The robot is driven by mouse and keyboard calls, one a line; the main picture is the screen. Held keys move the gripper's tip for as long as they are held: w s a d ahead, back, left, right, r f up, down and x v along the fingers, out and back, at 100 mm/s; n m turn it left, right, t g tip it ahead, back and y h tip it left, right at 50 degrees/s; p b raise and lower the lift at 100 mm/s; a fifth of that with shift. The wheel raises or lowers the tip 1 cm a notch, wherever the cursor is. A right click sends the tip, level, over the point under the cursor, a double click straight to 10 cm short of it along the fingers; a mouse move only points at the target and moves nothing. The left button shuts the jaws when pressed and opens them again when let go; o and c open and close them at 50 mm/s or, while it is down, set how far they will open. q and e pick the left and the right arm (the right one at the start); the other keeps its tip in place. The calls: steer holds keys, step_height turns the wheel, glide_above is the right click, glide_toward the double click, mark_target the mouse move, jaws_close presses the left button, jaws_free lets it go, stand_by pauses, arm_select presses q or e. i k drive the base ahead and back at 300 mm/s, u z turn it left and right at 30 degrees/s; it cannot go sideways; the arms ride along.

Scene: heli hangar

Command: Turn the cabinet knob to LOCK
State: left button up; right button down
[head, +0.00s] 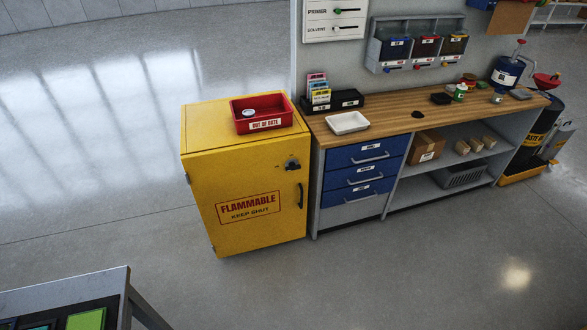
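The yellow flammable cabinet (248,190) stands left of the workbench, with its door closed. Its black knob (291,165) sits at the upper right of the door, above a dark vertical handle (300,196). The knob's markings are too small to read, so I cannot tell its setting. A red "FLAMMABLE KEEP SHUT" label is on the door. Neither of my grippers shows in the head view.
A red "OUT OF DATE" tray (264,124) with a round item rests on the cabinet. The workbench (390,125) with blue drawers (362,157) adjoins on the right. A table corner (60,296) is at the lower left. The floor before the cabinet is clear.

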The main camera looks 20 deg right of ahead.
mark_target(292, 166)
steer(key=k, duration=0.4)
steer(key=z, duration=0.25)
steer(key=i, duration=1.3)
steer(key=u, duration=0.2)
